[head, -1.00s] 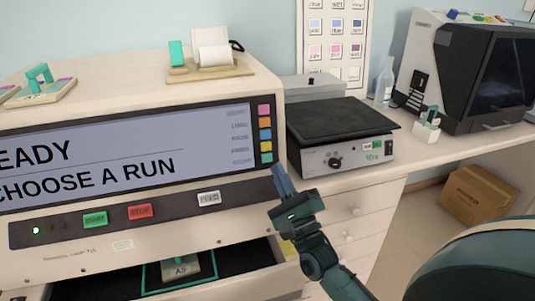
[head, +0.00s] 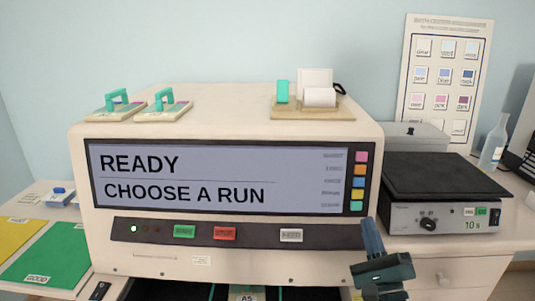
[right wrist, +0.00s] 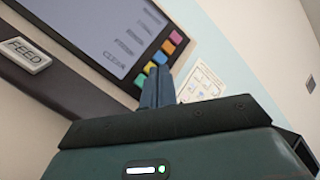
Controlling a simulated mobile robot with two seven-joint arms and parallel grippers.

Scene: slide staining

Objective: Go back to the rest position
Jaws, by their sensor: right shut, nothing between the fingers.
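My right gripper (head: 371,238) is in the lower right of the head view, in front of the right end of the stainer's front panel. Its two blue fingers are together and empty, pointing up. In the right wrist view the shut fingers (right wrist: 158,86) stand before the coloured keys beside the screen. The stainer (head: 235,100) is a large cream machine whose screen (head: 217,178) reads READY, CHOOSE A RUN. Its drawer (head: 180,291) shows at the bottom edge, with a part labelled A5 (head: 247,295) in it. My left gripper is not in view.
A hot plate (head: 445,205) stands right of the stainer, near a bottle (head: 494,143). Two teal-handled racks (head: 118,104) and a printer (head: 318,97) sit on the stainer. Green (head: 52,252) and yellow (head: 15,240) mats lie at the left. The FEED button (head: 291,235) is near my right gripper.

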